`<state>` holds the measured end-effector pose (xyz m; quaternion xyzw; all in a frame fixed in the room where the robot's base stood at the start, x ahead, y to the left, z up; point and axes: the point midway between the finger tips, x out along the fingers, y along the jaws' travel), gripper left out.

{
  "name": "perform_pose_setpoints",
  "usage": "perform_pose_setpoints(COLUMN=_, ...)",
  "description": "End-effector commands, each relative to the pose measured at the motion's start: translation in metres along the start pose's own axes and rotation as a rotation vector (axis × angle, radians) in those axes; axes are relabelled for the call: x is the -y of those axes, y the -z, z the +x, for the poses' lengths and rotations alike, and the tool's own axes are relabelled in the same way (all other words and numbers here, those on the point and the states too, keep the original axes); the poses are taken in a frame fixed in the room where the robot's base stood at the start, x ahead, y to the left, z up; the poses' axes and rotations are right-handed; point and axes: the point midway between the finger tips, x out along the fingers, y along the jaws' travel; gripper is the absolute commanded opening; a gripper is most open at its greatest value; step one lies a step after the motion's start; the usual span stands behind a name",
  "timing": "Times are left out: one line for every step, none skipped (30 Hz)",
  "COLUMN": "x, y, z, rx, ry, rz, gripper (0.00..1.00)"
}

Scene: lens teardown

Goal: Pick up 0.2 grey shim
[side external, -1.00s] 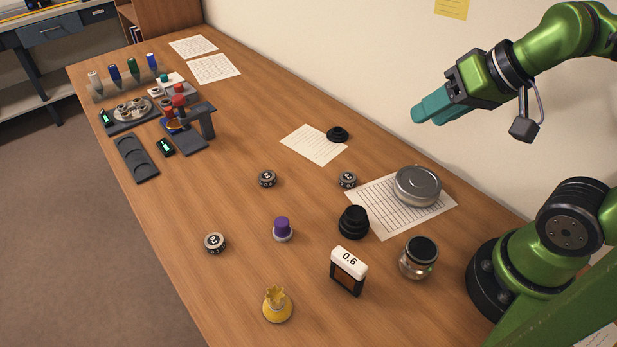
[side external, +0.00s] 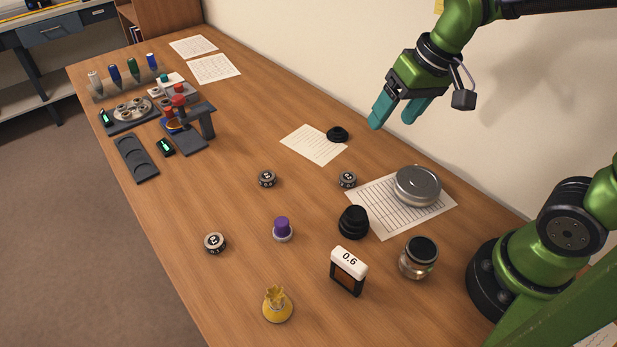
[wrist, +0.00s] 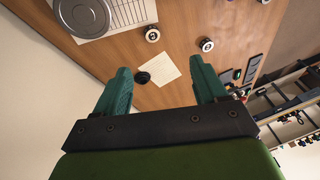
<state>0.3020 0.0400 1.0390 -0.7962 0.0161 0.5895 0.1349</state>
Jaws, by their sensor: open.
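Several small round grey pieces with dark marks on pale tops lie apart on the wooden table: one left of the lined sheet (side external: 347,180), one near the middle (side external: 267,179), one toward the left edge (side external: 215,243). I cannot read their marks surely enough to tell which is 0.2. Two of them also show in the wrist view, one by the lined sheet (wrist: 152,35) and one further right (wrist: 206,44). My gripper (side external: 393,120) has teal fingers, spread and empty, high above the back of the table; it also shows in the wrist view (wrist: 161,68).
A round metal tin (side external: 417,186) sits on the lined sheet (side external: 385,228). A stepped black piece (side external: 354,222), a jar (side external: 418,258), a 0.6 box (side external: 348,271), a purple-topped piece (side external: 282,229) and a yellow piece (side external: 277,304) stand nearby. The wall is behind.

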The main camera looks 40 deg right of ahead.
Motion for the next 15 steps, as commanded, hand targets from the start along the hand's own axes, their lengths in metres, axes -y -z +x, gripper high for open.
perform_pose_setpoints(x=0.003, y=0.011, z=0.013, rx=0.053, ry=-0.024, rz=-0.034, gripper=0.72)
perform_pose_setpoints(x=0.004, y=0.017, z=0.019, rx=0.08, ry=-0.038, rz=-0.058, gripper=0.72)
perform_pose_setpoints(x=0.005, y=0.025, z=0.028, rx=0.116, ry=-0.055, rz=-0.089, gripper=0.72)
perform_pose_setpoints(x=0.006, y=0.03, z=0.035, rx=0.142, ry=-0.068, rz=-0.113, gripper=0.72)
perform_pose_setpoints(x=0.007, y=0.036, z=0.041, rx=0.166, ry=-0.079, rz=-0.136, gripper=0.72)
perform_pose_setpoints(x=0.008, y=0.042, z=0.049, rx=0.197, ry=-0.094, rz=-0.166, gripper=0.72)
perform_pose_setpoints(x=0.008, y=0.047, z=0.055, rx=0.217, ry=-0.105, rz=-0.188, gripper=0.72)
perform_pose_setpoints(x=0.009, y=0.051, z=0.059, rx=0.236, ry=-0.113, rz=-0.208, gripper=0.72)
perform_pose_setpoints(x=0.009, y=0.057, z=0.065, rx=0.258, ry=-0.124, rz=-0.236, gripper=0.72)
perform_pose_setpoints(x=0.009, y=0.061, z=0.069, rx=0.271, ry=-0.131, rz=-0.254, gripper=0.72)
perform_pose_setpoints(x=0.01, y=0.065, z=0.07, rx=0.283, ry=-0.138, rz=-0.273, gripper=0.72)
perform_pose_setpoints(x=0.01, y=0.07, z=0.072, rx=0.293, ry=-0.144, rz=-0.296, gripper=0.72)
perform_pose_setpoints(x=0.01, y=0.073, z=0.07, rx=0.295, ry=-0.149, rz=-0.311, gripper=0.72)
perform_pose_setpoints(x=0.011, y=0.076, z=0.067, rx=0.295, ry=-0.15, rz=-0.324, gripper=0.72)
perform_pose_setpoints(x=0.01, y=0.077, z=0.064, rx=0.296, ry=-0.152, rz=-0.342, gripper=0.72)
